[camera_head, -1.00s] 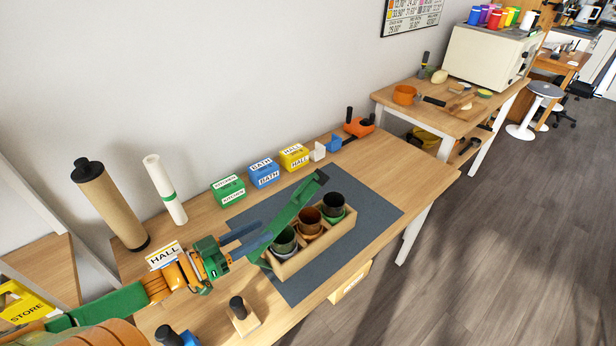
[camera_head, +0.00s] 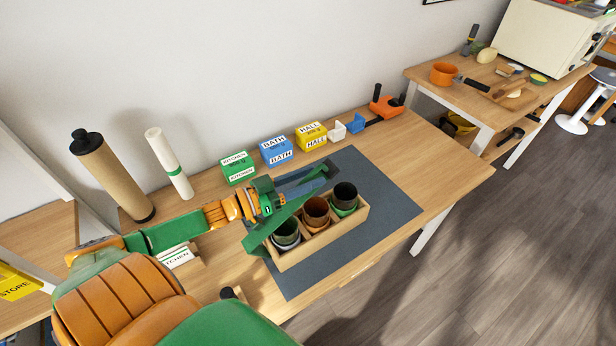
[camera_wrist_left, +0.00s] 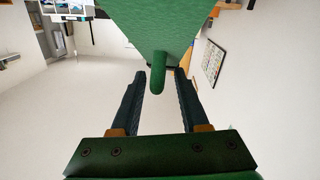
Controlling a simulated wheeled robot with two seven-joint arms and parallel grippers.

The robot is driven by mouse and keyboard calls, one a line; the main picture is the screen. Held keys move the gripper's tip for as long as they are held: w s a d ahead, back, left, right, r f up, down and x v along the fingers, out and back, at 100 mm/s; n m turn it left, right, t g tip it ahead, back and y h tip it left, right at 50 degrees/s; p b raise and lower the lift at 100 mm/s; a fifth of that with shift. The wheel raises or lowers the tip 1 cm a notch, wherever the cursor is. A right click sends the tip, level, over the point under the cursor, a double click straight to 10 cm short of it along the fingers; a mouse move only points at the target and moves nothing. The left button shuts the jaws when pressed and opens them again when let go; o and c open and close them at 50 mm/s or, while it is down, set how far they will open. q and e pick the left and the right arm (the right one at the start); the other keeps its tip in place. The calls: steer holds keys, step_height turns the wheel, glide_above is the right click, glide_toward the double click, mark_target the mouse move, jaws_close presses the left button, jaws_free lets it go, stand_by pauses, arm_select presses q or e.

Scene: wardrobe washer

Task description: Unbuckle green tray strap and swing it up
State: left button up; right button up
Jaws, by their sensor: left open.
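My left gripper (camera_head: 312,181) is open behind the strap's raised part. In the left wrist view, the strap (camera_wrist_left: 150,28) fills the top, and its green peg (camera_wrist_left: 158,75) sticks out between the open fingers (camera_wrist_left: 157,88). Whether a finger touches the peg is unclear. My right gripper is out of view.
Green (camera_head: 237,168), blue (camera_head: 276,151) and yellow (camera_head: 311,136) labelled boxes line the wall, with an orange tool (camera_head: 386,107) beyond. A brown cylinder (camera_head: 112,178) and a white roll (camera_head: 170,164) stand at left. The grey mat (camera_head: 385,205) is clear right of the tray.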

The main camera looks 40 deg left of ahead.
arm_select(q)
steer(key=shift+s+r, duration=0.1)
steer(key=shift+s, duration=0.15)
steer(key=shift+c, duration=0.9)
jaws_close()
